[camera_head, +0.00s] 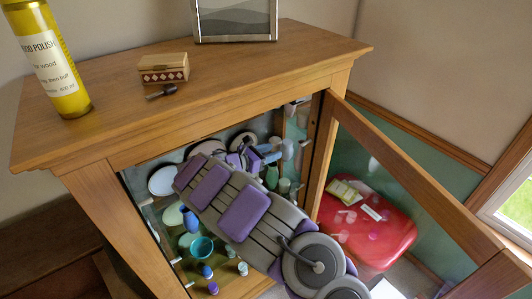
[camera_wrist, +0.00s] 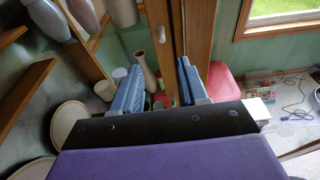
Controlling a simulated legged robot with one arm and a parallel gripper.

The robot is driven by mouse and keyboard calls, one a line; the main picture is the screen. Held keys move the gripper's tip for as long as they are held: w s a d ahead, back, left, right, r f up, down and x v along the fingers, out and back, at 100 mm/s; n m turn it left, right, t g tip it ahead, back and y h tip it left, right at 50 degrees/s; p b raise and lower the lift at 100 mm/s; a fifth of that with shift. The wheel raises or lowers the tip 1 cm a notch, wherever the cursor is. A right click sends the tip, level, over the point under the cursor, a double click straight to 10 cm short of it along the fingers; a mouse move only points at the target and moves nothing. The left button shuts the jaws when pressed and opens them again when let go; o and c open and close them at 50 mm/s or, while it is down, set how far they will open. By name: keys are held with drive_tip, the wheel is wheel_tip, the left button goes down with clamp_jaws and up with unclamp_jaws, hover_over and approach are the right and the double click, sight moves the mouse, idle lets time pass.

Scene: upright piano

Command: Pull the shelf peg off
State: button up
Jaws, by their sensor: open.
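Small white shelf pegs (camera_head: 178,260) stick out along the left inner side of the wooden cabinet (camera_head: 330,42). A small white knob-like piece on a wooden upright (camera_wrist: 195,27) may be another peg. My gripper (camera_head: 256,157) reaches into the open cabinet, toward its back right. In the wrist view my gripper (camera_wrist: 160,72) is open, its blue ribbed fingers apart. A wooden upright and a tall pale vase show in and beyond the gap. I see no peg held between the fingers. My arm hides much of the cabinet's middle.
The glazed door (camera_head: 400,165) stands open on the right, close beside my arm. Plates, a teal cup (camera_head: 201,248) and several small bottles crowd the cabinet. A polish bottle (camera_head: 50,62), small box (camera_head: 164,67) and picture frame (camera_head: 235,18) stand on top.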

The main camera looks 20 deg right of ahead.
sight(306, 142)
drive_tip(key=b+x, duration=0.2)
drive_tip(key=x, duration=1.2)
drive_tip(key=shift+d+f+b, duration=0.25)
drive_tip(key=shift+b, duration=0.15)
drive_tip(key=shift+x, duration=0.9)
drive_tip(key=shift+r, duration=0.15)
drive_tip(key=shift+c, duration=0.3)
clamp_jaws()
